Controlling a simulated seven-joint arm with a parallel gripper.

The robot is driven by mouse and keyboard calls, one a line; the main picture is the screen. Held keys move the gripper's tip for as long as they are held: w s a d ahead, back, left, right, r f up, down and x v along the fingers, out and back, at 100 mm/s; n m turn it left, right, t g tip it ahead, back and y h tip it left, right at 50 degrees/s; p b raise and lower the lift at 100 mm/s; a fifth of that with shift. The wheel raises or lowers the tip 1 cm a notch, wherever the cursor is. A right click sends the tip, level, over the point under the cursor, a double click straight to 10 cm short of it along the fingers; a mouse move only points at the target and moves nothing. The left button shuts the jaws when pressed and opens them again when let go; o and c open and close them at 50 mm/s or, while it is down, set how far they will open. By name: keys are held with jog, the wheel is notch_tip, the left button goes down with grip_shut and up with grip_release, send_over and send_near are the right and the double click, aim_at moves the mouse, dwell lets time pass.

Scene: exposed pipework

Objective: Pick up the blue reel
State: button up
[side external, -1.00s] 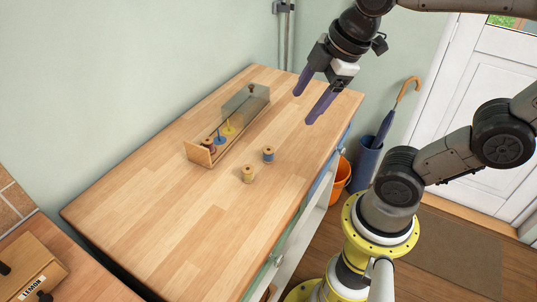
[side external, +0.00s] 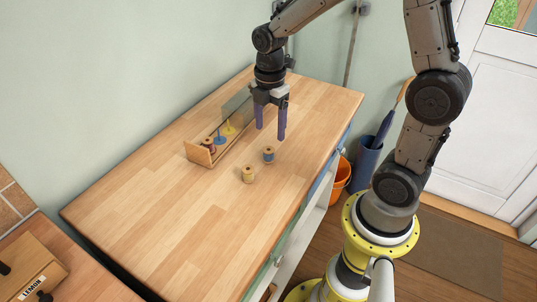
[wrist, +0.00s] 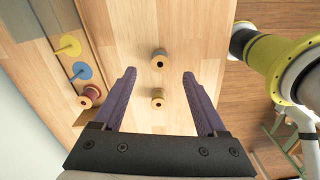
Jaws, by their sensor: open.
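The blue reel (side external: 268,154), with wooden ends, stands upright on the wooden worktop (side external: 150,220). A yellowish reel (side external: 248,174) stands in front of it, to its left. In the wrist view both show from above as wooden discs with dark holes; by position the upper one is the blue reel (wrist: 159,60) and the lower one the yellowish reel (wrist: 157,97). My gripper (side external: 270,134) is open and empty, pointing down above the worktop near the blue reel. In the wrist view both reels lie in line with the gap between the purple fingers (wrist: 159,73).
The worktop's left part is clear. An orange bucket (side external: 341,172) stands on the floor.

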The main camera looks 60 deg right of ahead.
aim_at(269, 150)
jog(key=f, duration=0.8)
jog(key=shift+a+f, duration=0.1)
jog(key=shift+a, duration=0.1)
jog(key=shift+c, duration=0.2)
grip_shut()
